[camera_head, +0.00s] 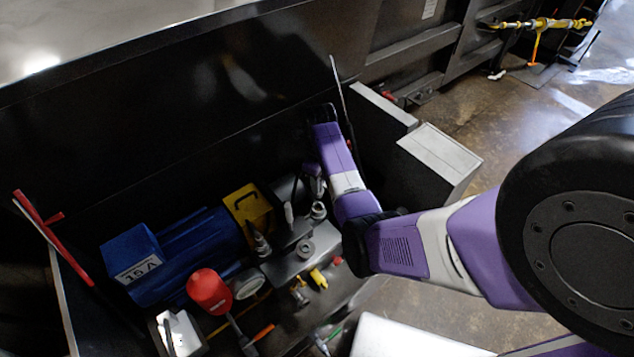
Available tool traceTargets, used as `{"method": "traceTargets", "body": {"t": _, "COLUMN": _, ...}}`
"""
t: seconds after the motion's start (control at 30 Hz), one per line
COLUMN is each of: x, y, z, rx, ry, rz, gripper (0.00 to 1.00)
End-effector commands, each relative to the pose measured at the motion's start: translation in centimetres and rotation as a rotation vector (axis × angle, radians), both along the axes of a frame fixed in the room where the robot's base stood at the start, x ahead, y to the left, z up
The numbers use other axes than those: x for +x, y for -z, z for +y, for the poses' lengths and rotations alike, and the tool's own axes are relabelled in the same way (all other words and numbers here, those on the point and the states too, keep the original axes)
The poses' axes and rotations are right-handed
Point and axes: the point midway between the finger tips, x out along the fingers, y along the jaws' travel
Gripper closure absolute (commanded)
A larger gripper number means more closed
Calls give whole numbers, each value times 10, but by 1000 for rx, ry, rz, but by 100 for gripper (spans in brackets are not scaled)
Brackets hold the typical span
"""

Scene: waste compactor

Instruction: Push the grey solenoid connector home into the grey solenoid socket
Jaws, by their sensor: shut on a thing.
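My gripper (315,190) is small and partly hidden behind my purple and white forearm. It points down over the right part of the dark hydraulic block. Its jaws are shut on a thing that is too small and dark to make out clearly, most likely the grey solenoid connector. A short grey round part (318,210) stands right below the jaws. I cannot tell whether it is the connector or the grey solenoid socket, or whether a gap is left between the two.
On the power unit are a blue motor with a "15 A" box (134,258), a yellow box (247,208), a red filter (209,291), a gauge (247,284) and a yellow-handled valve (318,278). A dark wall rises behind. A grey box (440,155) stands right of my forearm.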

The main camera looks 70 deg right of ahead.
Motion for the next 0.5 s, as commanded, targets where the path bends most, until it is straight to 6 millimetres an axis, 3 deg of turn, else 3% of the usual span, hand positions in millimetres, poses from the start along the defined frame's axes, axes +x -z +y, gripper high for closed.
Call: {"method": "traceTargets", "body": {"t": 0.5, "x": 1, "y": 1, "z": 0, "rx": 0, "ry": -2, "rz": -1, "gripper": 100}}
